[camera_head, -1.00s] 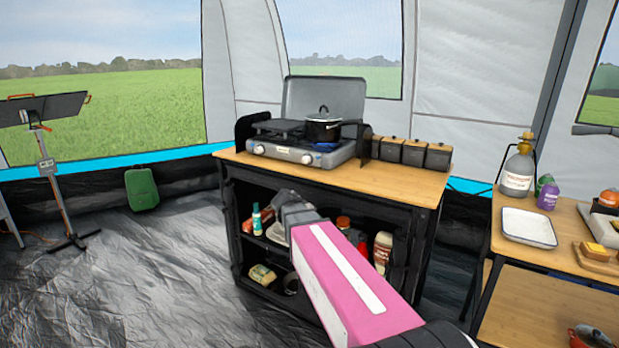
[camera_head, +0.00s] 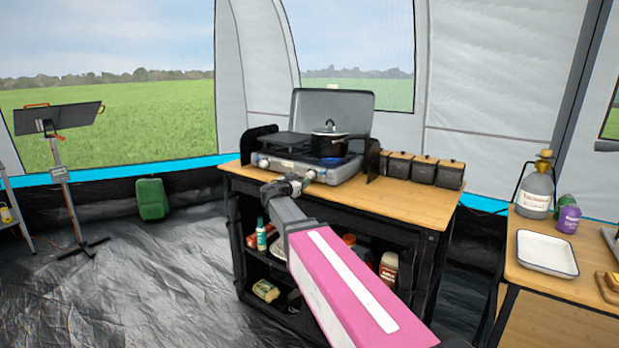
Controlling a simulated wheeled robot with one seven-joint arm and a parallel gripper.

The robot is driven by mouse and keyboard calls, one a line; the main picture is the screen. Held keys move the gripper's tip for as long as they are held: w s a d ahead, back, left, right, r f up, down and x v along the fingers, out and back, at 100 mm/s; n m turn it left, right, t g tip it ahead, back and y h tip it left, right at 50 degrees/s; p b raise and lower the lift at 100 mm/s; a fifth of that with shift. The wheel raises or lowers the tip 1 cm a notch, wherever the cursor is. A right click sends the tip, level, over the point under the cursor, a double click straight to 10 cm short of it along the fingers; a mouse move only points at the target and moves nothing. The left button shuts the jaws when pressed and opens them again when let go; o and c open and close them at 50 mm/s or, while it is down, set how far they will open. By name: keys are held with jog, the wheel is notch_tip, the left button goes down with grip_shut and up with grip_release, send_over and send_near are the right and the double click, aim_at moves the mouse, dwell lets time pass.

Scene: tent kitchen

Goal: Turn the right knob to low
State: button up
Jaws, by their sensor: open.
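The grey two-burner camp stove (camera_head: 338,174) stands on the wooden top of the black kitchen stand, its lid up. The right knob (camera_head: 311,174) is on the stove's front panel, partly covered by my gripper, so its setting cannot be read. The left knob (camera_head: 263,163) shows further left on the panel. A black pot (camera_head: 329,147) sits on the right burner, with a blue flame (camera_head: 333,161) under it. My gripper (camera_head: 303,179) is at the stove's front, close to the right knob; whether it touches the knob cannot be told.
Several dark canisters (camera_head: 425,170) stand right of the stove. The stand (camera_head: 420,194) has shelves with bottles below my arm. A side table with a white tray (camera_head: 547,252) and bottles is at the right.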

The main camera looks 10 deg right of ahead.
aim_at(311, 175)
jog(key=x, duration=0.6)
jog(key=shift+w+d, duration=0.25)
jog(key=c, duration=0.6)
